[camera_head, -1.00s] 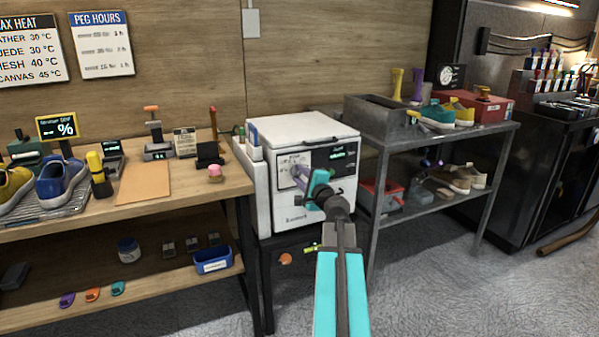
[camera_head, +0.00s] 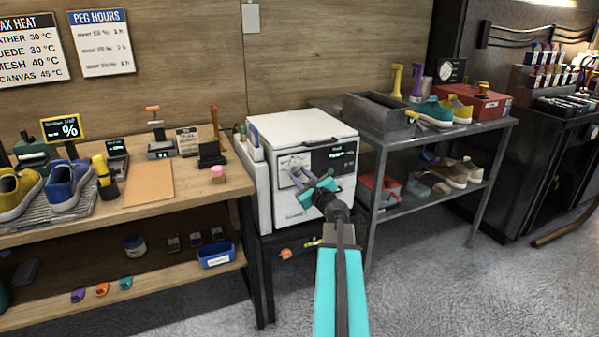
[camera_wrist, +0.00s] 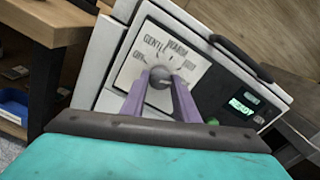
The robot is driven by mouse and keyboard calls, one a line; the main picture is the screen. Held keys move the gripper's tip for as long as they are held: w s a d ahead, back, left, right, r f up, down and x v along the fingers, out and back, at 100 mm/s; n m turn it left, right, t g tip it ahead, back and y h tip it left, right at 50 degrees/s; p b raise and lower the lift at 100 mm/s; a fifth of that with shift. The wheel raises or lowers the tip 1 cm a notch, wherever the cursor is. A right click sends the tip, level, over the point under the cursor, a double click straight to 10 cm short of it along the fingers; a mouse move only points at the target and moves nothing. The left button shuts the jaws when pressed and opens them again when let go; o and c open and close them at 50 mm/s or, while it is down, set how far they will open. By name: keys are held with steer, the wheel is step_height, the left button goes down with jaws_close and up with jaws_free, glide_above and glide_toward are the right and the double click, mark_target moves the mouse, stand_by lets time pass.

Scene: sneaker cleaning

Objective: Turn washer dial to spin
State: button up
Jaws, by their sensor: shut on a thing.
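The white washer (camera_head: 305,126) stands between the wooden bench and the grey metal shelf. Its front has a pale dial panel and a dark screen (camera_head: 333,155). In the wrist view, the round grey dial knob (camera_wrist: 160,76) sits on the white dial face (camera_wrist: 192,72), with labels that look like OFF, GENTLE and WARM around it. The purple fingers of my gripper (camera_wrist: 159,88) are on either side of the knob, shut on it. My gripper (camera_head: 297,171) is also at the panel in the head view, its teal hand tilted. The knob's pointer and right-hand labels are hidden or unclear.
A green button (camera_wrist: 213,121) and lit green display (camera_wrist: 241,105) are right of the dial. A dark handle (camera_wrist: 236,57) juts out above. The wooden bench (camera_head: 150,204) is left; the metal shelf (camera_head: 440,142) stands close on the right.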

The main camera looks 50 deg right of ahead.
steer(key=shift+m+p, duration=0.65)
steer(key=shift+m, duration=0.45)
steer(key=o, duration=1.1)
steer(key=shift+c, duration=0.2)
steer(key=shift+s, duration=0.1)
steer(key=p+v, duration=0.2)
steer(key=v, duration=0.6)
